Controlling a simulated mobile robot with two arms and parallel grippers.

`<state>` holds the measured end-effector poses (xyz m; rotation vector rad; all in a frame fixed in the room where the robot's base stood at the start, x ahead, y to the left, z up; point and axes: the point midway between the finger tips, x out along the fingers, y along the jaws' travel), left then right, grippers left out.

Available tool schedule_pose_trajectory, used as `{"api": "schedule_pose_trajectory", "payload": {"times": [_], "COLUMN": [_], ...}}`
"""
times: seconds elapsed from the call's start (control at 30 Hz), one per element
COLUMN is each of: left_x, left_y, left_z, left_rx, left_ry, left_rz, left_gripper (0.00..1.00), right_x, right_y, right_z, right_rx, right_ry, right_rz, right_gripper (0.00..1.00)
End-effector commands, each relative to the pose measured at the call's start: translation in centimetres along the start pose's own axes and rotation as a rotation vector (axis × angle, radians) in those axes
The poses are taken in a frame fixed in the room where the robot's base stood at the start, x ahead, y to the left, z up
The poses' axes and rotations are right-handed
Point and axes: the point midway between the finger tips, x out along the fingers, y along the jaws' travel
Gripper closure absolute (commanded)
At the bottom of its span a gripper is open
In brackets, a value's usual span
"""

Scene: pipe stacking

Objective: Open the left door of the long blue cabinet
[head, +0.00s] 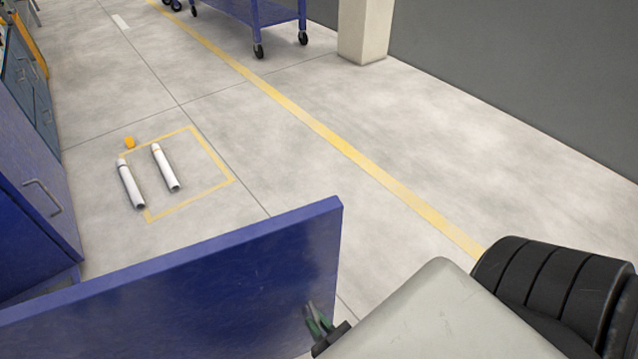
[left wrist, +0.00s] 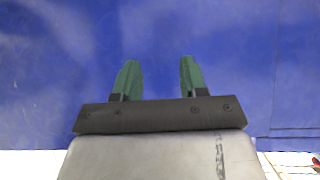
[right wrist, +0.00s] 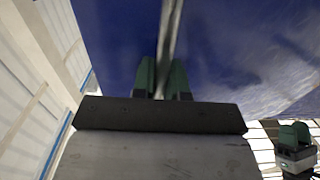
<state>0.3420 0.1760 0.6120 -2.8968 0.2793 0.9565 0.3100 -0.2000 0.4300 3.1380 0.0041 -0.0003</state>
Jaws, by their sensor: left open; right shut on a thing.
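A blue door panel (head: 200,275) stands swung out across the lower left of the head view. My right gripper (head: 318,322) is at its near face, close to the free edge. In the right wrist view, my right gripper (right wrist: 165,80) is shut on a grey metal handle (right wrist: 172,35) in front of the blue surface. The blue cabinet (head: 35,180) shows at the left edge, with another handle (head: 42,196) on a closed front. My left gripper (left wrist: 160,80) is open and empty, facing a plain blue surface (left wrist: 160,30); it is outside the head view.
Two white pipes (head: 131,184) (head: 165,167) and a small orange piece (head: 129,142) lie by a yellow floor square (head: 215,187). A blue cart (head: 255,12) and a pale pillar (head: 365,30) stand at the back. The floor beyond the door's free edge is clear.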

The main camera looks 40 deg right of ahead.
Motion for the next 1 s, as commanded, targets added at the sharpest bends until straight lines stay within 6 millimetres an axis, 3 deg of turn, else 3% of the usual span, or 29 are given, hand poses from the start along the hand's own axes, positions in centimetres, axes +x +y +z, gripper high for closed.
{"api": "schedule_pose_trajectory", "payload": {"times": [0.37, 0.4, 0.53, 0.83, 1.0], "left_x": [0.0, 0.0, 0.0, 0.0, -0.6], "left_y": [0.0, 0.0, 0.0, 0.0, -0.2], "left_z": [0.1, 0.1, 0.1, 0.1, 1.2], "left_rx": [0.000, 0.000, 0.000, 0.000, -0.001], "left_ry": [-0.009, -0.009, -0.009, -0.009, -0.090], "left_rz": [-0.001, -0.001, -0.001, -0.001, -0.004], "left_gripper": [0.57, 0.57, 0.57, 0.57, 0.57], "right_x": [0.0, 0.0, 0.0, -0.2, -2.3], "right_y": [0.1, 0.1, 0.0, 0.0, 0.0], "right_z": [-0.1, -0.1, -0.1, 0.0, 0.0], "right_rx": [-0.009, -0.009, -0.006, -0.002, -0.002], "right_ry": [0.003, 0.003, 0.002, 0.000, -0.004], "right_rz": [-0.002, -0.001, -0.001, -0.002, -0.002], "right_gripper": [1.00, 0.82, 0.62, 0.62, 0.62]}}
